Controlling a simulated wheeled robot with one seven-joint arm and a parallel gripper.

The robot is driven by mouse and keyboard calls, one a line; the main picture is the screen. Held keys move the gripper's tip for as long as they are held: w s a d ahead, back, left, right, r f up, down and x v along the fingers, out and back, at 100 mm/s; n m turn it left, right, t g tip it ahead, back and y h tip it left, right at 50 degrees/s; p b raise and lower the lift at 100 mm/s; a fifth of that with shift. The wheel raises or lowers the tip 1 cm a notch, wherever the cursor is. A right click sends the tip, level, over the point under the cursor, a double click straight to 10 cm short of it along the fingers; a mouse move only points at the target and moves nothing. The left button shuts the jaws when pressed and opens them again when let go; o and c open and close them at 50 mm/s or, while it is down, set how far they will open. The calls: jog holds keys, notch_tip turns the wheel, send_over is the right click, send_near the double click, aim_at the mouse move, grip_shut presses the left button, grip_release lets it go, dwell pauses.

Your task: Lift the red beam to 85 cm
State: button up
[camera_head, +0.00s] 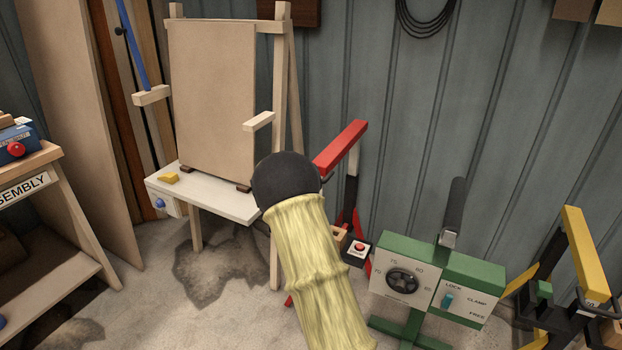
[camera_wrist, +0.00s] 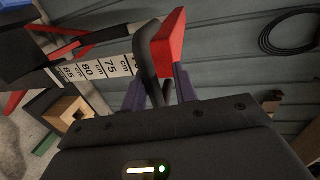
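The red beam (camera_head: 341,147) slants on a stand with a black-and-red post (camera_head: 350,190), right of my wrist. Its red end (camera_wrist: 169,42) shows in the wrist view, with a curved dark handle (camera_wrist: 148,62) beside it. My gripper (camera_wrist: 160,85) has its purple fingers on either side of the handle. Whether they press on it cannot be told. In the head view my dark wrist and yellow sleeve hide the fingers. A white scale (camera_wrist: 95,69) shows 85, 80 and 75 cm; the mark nearest the handle is partly covered.
A green box with a dial (camera_head: 402,281) and a lock/clamp/free switch panel (camera_head: 463,300) stands at right. A yellow beam (camera_head: 586,250) on a stand is far right. A white shelf with an easel board (camera_head: 212,95) is left.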

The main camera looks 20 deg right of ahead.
jog(key=shift+a, duration=0.1)
dwell(0.3)
jog(key=v, duration=1.7)
jog(key=shift+s+a+f+p, duration=0.1)
jog(key=shift+f+p, duration=0.05)
jog(key=shift+p, duration=0.25)
